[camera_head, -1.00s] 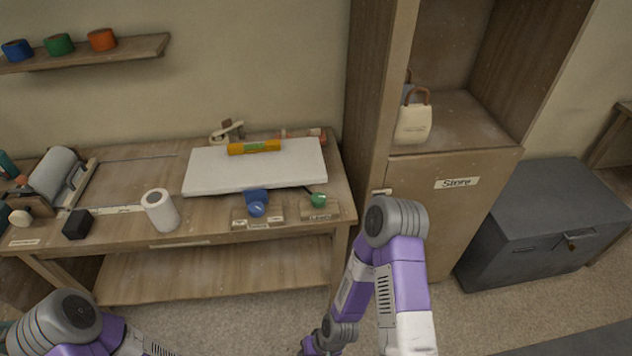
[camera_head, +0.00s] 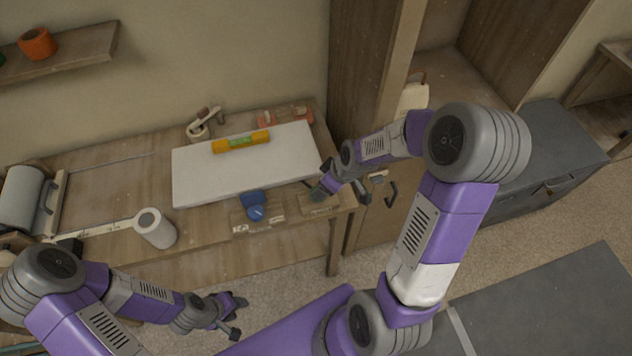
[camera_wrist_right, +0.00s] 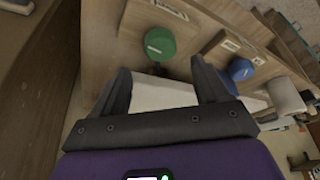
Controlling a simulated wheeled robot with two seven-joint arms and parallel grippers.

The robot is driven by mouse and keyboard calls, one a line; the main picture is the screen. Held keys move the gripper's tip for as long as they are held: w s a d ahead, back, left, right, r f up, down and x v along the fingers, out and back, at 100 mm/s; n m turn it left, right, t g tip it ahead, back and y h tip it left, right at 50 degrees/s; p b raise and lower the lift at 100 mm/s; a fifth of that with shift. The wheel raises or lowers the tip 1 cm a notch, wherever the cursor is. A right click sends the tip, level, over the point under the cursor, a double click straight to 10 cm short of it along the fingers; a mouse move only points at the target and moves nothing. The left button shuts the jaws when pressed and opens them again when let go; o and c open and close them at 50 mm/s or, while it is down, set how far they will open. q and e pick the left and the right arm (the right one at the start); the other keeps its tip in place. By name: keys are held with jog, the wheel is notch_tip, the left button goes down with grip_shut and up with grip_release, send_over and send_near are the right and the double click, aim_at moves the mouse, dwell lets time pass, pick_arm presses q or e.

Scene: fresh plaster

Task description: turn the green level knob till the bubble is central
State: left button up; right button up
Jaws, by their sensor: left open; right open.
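The green knob (camera_wrist_right: 159,43) sits on a labelled wooden block in the right wrist view, just beyond and roughly centred between my right fingertips (camera_wrist_right: 160,70). In the head view my right gripper (camera_head: 338,190) hangs over the bench's right front corner and mostly hides the knob. It is open and empty. The yellow spirit level (camera_head: 241,142) with a green vial lies on the white board (camera_head: 230,175); its bubble is too small to make out. My left gripper (camera_head: 238,316) is open and empty, low in front of the bench.
A blue knob (camera_head: 256,212) on its own labelled block stands left of the green one, also in the right wrist view (camera_wrist_right: 241,69). A white roll (camera_head: 155,228) stands further left. The cabinet (camera_head: 350,80) rises close on the right of the bench.

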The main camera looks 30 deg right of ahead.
jog(key=x, duration=0.6)
jog(key=shift+a+f+b, duration=0.1)
jog(key=shift+f+b, duration=0.2)
jog(key=shift+f, duration=0.05)
jog(key=shift+c, duration=0.3)
jog(key=c, duration=1)
